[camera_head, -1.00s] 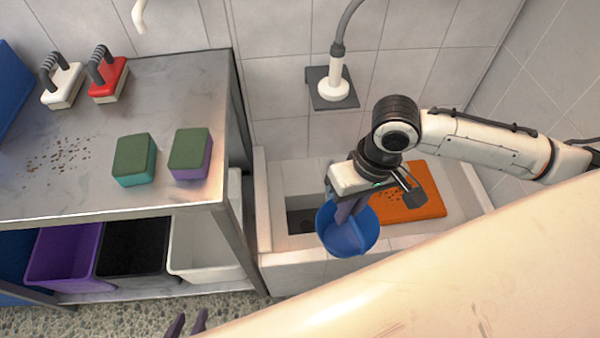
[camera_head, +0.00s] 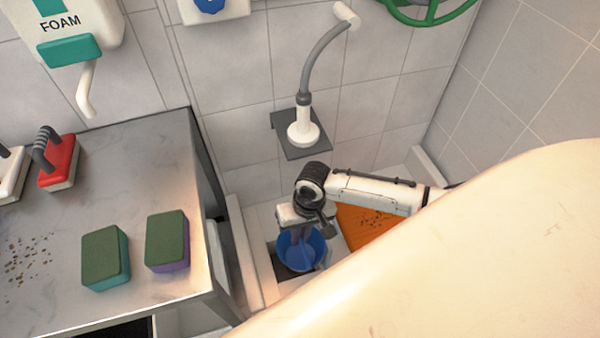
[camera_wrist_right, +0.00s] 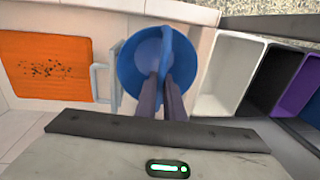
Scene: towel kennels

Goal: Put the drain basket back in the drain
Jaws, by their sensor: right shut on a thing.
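The blue drain basket (camera_head: 312,248) is round and open-topped. My right gripper (camera_head: 300,232) points down into it and is shut on it; the right wrist view shows the two dark fingers (camera_wrist_right: 160,82) on an upright blue part inside the basket (camera_wrist_right: 132,66). The drain (camera_head: 283,268) is a dark square opening in the pale basin floor. In the head view the basket overlaps this opening and hides most of it. I cannot tell the basket's height above it. My left gripper is not in view.
An orange board (camera_head: 358,228) with dark specks lies right of the basket. A sprayer (camera_head: 304,128) stands on a wall bracket behind. A metal table (camera_head: 150,190) at left holds sponges (camera_head: 167,240) and brushes (camera_head: 57,163). Bins (camera_wrist_right: 229,70) show in the right wrist view.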

